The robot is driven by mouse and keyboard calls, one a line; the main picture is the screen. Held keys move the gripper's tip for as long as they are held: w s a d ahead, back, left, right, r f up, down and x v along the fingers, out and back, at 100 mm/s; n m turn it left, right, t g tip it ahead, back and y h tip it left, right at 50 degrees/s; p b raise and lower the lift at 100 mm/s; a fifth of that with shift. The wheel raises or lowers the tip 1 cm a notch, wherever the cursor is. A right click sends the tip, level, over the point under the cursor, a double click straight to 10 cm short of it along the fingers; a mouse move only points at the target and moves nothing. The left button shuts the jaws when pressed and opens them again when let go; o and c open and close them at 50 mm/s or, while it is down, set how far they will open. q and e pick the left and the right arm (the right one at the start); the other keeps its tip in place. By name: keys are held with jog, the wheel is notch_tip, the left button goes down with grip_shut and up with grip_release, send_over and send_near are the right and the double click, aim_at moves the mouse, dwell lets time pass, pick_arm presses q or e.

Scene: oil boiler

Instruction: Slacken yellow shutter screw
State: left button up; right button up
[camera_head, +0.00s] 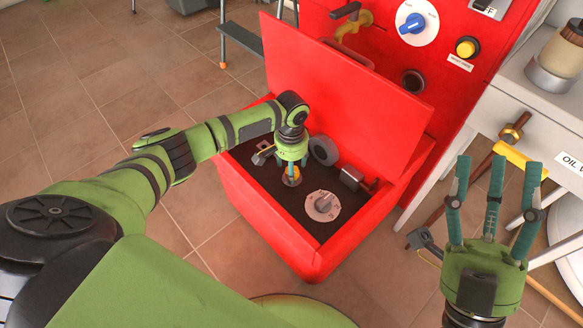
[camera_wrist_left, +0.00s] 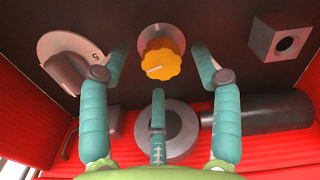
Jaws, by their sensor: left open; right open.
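The yellow screw (camera_wrist_left: 162,60) is a scalloped yellow knob with a paler, marked face, on the dark panel inside the open red box. A small part of it (camera_head: 291,180) shows below my left gripper (camera_head: 290,168) in the head view. My left gripper is open and points down at the panel. In the left wrist view its teal fingers stand apart around the knob, one on each side and one below. I see no finger touching it. My right gripper (camera_head: 497,168) is open and empty, fingers up, at the right of the head view.
The red box (camera_head: 270,230) has a raised lid (camera_head: 345,90). On its panel are a white dial (camera_head: 322,206) with a grey knob, a grey ring (camera_head: 323,150) and a square metal block (camera_wrist_left: 283,37). A white table (camera_head: 510,100) stands right. Open floor lies left.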

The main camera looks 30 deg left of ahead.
pick_arm(q)
notch_tip(320, 180, up, 11)
jog(key=shift+f, duration=0.2)
dwell(0.5)
